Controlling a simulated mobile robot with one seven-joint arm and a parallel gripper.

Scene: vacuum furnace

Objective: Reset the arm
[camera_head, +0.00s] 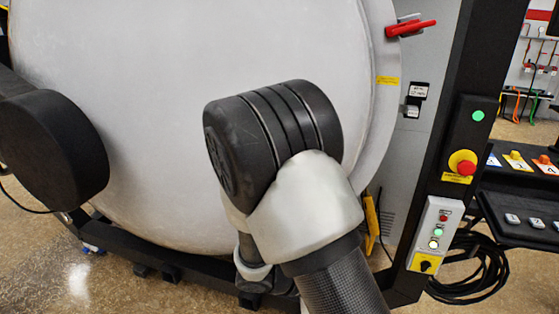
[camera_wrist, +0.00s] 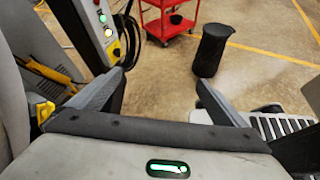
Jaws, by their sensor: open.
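My gripper (camera_wrist: 160,85) shows in the wrist view with its two dark fingers spread wide apart and nothing between them. Floor shows beyond the fingertips. In the head view my arm is bent in front of a large pale round furnace door (camera_head: 150,60), and an arm joint covers part of it. My gripper itself is hidden in the head view. I cannot tell the exact gap between the arm and the door.
A control box (camera_head: 433,236) with buttons and a red emergency stop (camera_head: 466,166) are on the dark post at right. A red handle (camera_head: 411,28) juts out by the door's rim. The wrist view shows a red cart (camera_wrist: 168,18) and a black bin (camera_wrist: 210,50) on open floor.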

